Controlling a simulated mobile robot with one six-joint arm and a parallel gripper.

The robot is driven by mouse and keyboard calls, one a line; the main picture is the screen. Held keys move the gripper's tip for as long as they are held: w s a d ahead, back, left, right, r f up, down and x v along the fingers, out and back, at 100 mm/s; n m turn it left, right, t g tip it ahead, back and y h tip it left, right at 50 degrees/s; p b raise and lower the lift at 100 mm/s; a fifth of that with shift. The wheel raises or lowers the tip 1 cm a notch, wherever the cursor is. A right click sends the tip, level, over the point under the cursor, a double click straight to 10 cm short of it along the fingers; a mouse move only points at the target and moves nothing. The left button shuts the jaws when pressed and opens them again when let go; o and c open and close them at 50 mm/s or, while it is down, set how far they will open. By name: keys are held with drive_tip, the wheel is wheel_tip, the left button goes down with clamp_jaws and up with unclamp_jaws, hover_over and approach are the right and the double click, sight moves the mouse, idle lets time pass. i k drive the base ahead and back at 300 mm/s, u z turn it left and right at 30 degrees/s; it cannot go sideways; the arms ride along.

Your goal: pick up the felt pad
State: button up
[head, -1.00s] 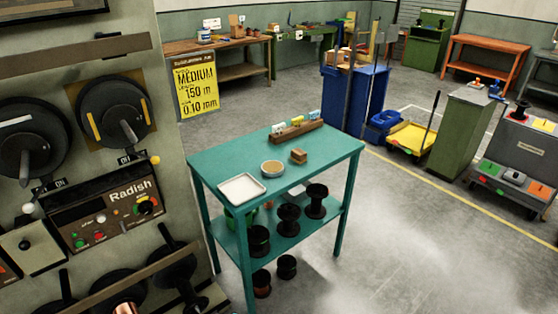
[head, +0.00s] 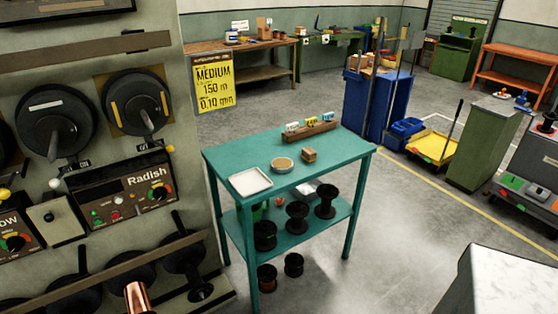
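I cannot make out for certain which thing is the felt pad. On the teal table (head: 225,160) stands a small tan-brown block (head: 309,155), which may be it. Left of it is a round shallow dish (head: 282,165) with a tan inside, and a white tray (head: 250,182) lies near the left corner. A wooden rack (head: 312,133) with several coloured cards stands at the table's back edge. My gripper is not in view.
A machine panel marked Radish (head: 125,190) fills the left side. Dark spools (head: 297,217) stand on the table's lower shelf and the floor below. A pale block-like top (head: 505,285) fills the lower right corner. Grey floor right of the table is clear.

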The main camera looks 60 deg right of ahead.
sight(309, 155)
drive_tip(key=z, duration=0.3)
drive_tip(key=k, duration=0.2)
drive_tip(key=u, duration=2.3)
drive_tip(key=k, duration=1.1)
drive_tip(key=z, duration=0.9)
